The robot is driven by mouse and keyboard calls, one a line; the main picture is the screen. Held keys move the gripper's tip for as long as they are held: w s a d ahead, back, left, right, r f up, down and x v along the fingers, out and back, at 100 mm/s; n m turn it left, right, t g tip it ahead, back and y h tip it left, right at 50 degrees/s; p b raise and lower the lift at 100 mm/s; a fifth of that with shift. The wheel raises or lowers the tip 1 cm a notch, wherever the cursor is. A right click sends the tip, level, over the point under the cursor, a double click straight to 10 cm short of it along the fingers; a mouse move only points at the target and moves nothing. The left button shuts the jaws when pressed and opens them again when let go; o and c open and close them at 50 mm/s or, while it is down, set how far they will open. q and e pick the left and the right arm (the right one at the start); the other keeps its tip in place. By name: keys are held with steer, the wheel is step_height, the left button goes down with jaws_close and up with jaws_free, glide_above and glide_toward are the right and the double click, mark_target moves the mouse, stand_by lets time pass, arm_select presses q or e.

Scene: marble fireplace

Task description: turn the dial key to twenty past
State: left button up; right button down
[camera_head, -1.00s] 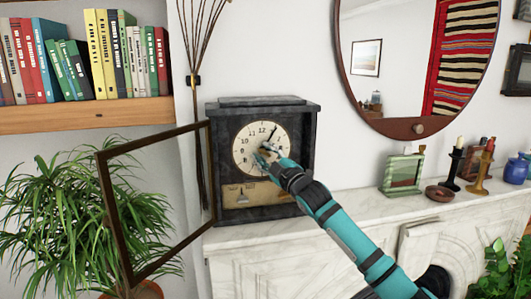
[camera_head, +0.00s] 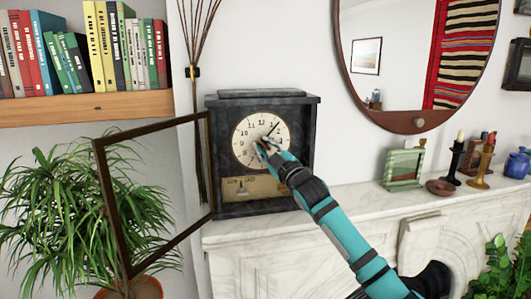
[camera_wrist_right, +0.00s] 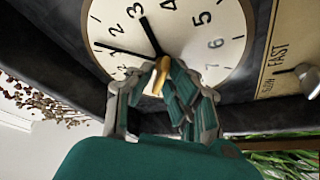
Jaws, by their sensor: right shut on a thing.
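A dark stone clock (camera_head: 307,150) stands on the mantel, its round cream dial (camera_head: 243,135) facing me. My right gripper (camera_head: 265,147) is at the dial's middle. In the right wrist view my right gripper (camera_wrist_right: 161,80) is shut on a small brass key (camera_wrist_right: 159,77) at the dial's centre. The long black hand (camera_wrist_right: 120,50) points close to the 1. My fingers hide part of the dial's lower numerals in the head view. My left gripper is not in view.
The clock's framed glass door (camera_head: 104,195) stands open to the left, near a leafy plant (camera_head: 55,215). A lower plate (camera_wrist_right: 272,75) with a slow/fast marking and a small lever (camera_wrist_right: 309,79) lies below the dial. A green frame (camera_head: 403,168) and candlesticks stand to the right.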

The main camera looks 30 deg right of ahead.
arm_select(q)
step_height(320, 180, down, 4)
steer(key=b, duration=0.3)
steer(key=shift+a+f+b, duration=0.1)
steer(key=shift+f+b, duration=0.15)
steer(key=shift+b, duration=0.1)
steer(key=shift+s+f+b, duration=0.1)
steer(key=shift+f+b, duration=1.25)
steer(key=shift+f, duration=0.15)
arm_select(e)
steer(key=m+h, duration=0.2)
steer(key=m, duration=0.3)
steer(key=m+h, duration=0.3)
steer(key=m, duration=0.3)
steer(key=m+h, duration=0.3)
steer(key=m, duration=0.2)
steer(key=shift+a+m, duration=0.25)
steer(key=shift+m, duration=0.05)
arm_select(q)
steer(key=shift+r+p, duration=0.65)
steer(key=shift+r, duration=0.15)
arm_select(e)
steer(key=shift+m+g+h, duration=0.3)
steer(key=shift+m+h, duration=0.35)
steer(key=shift+m, duration=0.7)
steer(key=shift+m+g+h, duration=0.3)
steer(key=shift+m+h, duration=0.35)
steer(key=shift+m, duration=0.7)
